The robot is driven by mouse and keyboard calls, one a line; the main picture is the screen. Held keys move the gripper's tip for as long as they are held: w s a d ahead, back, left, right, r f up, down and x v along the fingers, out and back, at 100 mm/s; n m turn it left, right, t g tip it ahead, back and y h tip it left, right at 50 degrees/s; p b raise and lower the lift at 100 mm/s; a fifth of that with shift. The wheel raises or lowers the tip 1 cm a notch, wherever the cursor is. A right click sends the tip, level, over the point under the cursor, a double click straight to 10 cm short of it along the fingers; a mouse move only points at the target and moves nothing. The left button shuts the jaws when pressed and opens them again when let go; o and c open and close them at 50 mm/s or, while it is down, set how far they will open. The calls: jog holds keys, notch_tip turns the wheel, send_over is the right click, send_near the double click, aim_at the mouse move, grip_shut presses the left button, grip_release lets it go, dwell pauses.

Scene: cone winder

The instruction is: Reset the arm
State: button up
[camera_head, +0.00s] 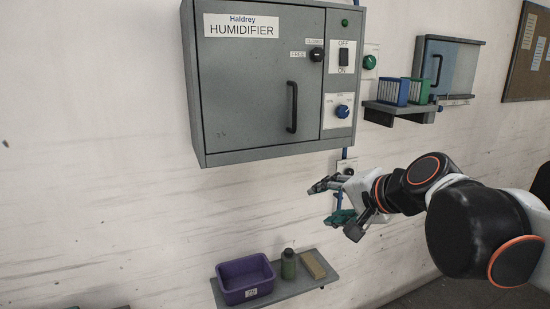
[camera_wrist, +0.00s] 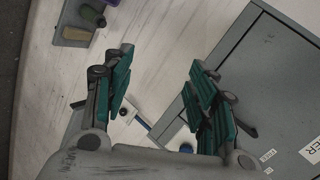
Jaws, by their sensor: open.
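My gripper (camera_head: 331,201) is open and empty, with teal finger pads, in the head view. It is held in front of the white wall, just below the right part of the grey humidifier cabinet (camera_head: 245,85). In the wrist view my gripper (camera_wrist: 157,90) shows its two fingers spread well apart with nothing between them. The cabinet (camera_wrist: 275,70) fills the right side there, partly hidden by one finger. My arm reaches in from the right in the head view.
A low shelf (camera_head: 290,288) holds a purple bin (camera_head: 245,280), a green bottle (camera_head: 289,265) and a tan block (camera_head: 313,264). A small shelf (camera_head: 398,108) carries blue and green items. A corkboard (camera_head: 527,55) hangs at upper right. The wall left of my gripper is clear.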

jog(key=s+d+f+n+g+h+b, duration=0.1)
jog(key=s+f+b, duration=0.4)
jog(key=f, duration=0.5)
jog(key=s+d+f+n+g+h+b, duration=0.1)
jog(key=s+d+f+n+h+b, duration=0.1)
jog(key=s+d+f+n+b, duration=0.2)
jog(key=s+d+f+n+g+h+b, duration=0.1)
jog(key=s+f+n+b, duration=0.3)
jog(key=s+f, duration=0.5)
notch_tip(320, 180, down, 8)
jog(key=shift+s+d+f+h+b, duration=0.25)
jog(key=shift+d+h+b, duration=0.5)
jog(key=shift+b, duration=0.2)
